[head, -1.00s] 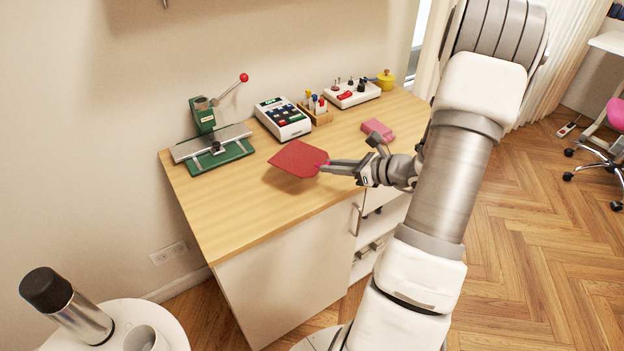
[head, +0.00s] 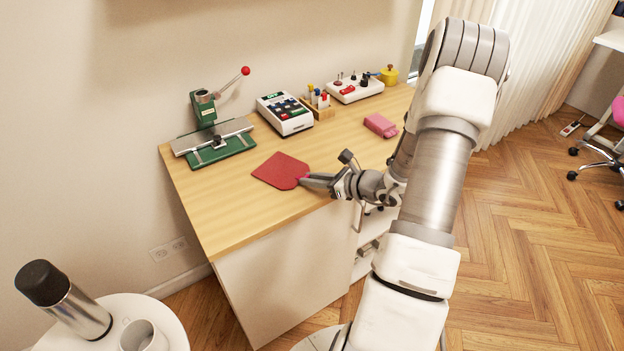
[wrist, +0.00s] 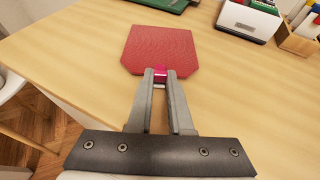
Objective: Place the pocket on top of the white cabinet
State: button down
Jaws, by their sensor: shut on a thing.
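The pocket is a flat red piece (head: 280,170) with cut corners, over the left part of the wooden top of the white cabinet (head: 285,275). My gripper (head: 304,180) is shut on the near edge of the pocket, at a small magenta part. The wrist view shows the pocket (wrist: 160,48) flat ahead of my gripper (wrist: 160,78), with the fingertips at its near edge. The pocket is low over the wooden top; I cannot tell whether it touches it along its whole underside.
A green press (head: 215,140) stands behind the pocket. A calculator-like device (head: 284,113), a pen holder (head: 318,106), a white box with knobs (head: 355,88) and a yellow pot (head: 389,76) line the back. A pink block (head: 380,125) lies at right. Bare wood surrounds the pocket.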

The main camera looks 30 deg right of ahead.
jog(key=shift+f, duration=0.25)
jog(key=c, duration=0.8)
grip_release()
jog(key=shift+r, duration=0.1)
jog(key=shift+c, duration=0.2)
jog(key=shift+r, duration=0.1)
jog(key=shift+r, duration=0.2)
jog(key=p+v, duration=0.1)
jog(key=v, duration=1.1)
jog(key=shift+f+p, duration=0.2)
jog(key=shift+p, duration=0.15)
